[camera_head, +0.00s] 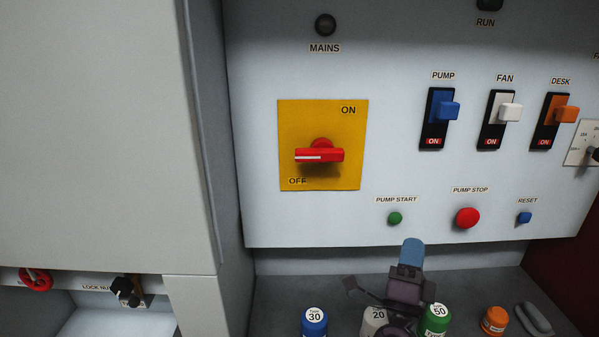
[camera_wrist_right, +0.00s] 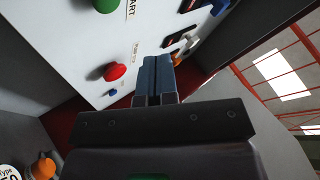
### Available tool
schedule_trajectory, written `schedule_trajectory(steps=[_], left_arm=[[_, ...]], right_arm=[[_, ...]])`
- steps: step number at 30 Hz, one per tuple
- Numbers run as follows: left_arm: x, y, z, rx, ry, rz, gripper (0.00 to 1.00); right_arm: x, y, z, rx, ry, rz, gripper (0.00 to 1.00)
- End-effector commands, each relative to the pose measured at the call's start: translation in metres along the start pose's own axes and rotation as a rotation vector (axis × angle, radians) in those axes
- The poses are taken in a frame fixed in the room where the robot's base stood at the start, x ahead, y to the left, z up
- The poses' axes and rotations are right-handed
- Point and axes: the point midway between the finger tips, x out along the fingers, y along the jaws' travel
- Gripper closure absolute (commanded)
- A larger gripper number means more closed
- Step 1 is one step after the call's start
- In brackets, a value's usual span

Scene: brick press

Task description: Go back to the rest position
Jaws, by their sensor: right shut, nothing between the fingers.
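My right gripper (camera_head: 412,247) is in front of the lower edge of the control panel (camera_head: 300,222), below the green PUMP START button (camera_head: 394,218) and the red PUMP STOP button (camera_head: 467,217). Its blue fingers are together with nothing between them. In the right wrist view the gripper (camera_wrist_right: 158,62) also looks closed, and the PUMP STOP button (camera_wrist_right: 115,71) shows to its left, apart from the fingers. My left gripper is not in view.
The red mains handle (camera_head: 319,155) lies level on its yellow plate (camera_head: 347,120). Blue (camera_head: 314,322), grey (camera_head: 374,322), green (camera_head: 436,320) and orange (camera_head: 494,321) containers stand on the shelf below, close to my right arm. A grey cabinet (camera_head: 90,130) fills the left.

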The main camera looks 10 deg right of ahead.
Motion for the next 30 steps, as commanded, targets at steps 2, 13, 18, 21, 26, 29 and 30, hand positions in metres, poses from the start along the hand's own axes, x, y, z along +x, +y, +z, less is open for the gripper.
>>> schedule_trajectory(steps=[2, 13, 18, 21, 26, 29, 30], left_arm=[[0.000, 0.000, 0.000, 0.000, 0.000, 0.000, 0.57], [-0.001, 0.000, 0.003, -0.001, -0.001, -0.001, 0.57], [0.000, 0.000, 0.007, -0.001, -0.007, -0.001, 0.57], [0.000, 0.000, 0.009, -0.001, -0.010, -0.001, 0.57], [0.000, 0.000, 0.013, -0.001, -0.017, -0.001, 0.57], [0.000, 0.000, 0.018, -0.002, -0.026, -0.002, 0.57], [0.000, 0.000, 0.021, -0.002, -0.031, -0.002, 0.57]], right_arm=[[0.000, 0.000, 0.002, 0.000, -0.012, 0.000, 1.00], [-0.021, -0.021, 0.070, -0.229, -0.445, -0.186, 1.00], [-0.067, 0.003, 0.094, -0.466, -0.723, -0.217, 1.00], [-0.105, 0.029, 0.097, -0.626, -0.895, -0.194, 1.00], [-0.181, 0.084, 0.074, -0.896, -1.176, -0.087, 1.00], [-0.228, 0.112, 0.045, -1.035, -1.319, 0.000, 1.00], [-0.246, 0.121, 0.031, -1.081, -1.368, 0.036, 1.00]])
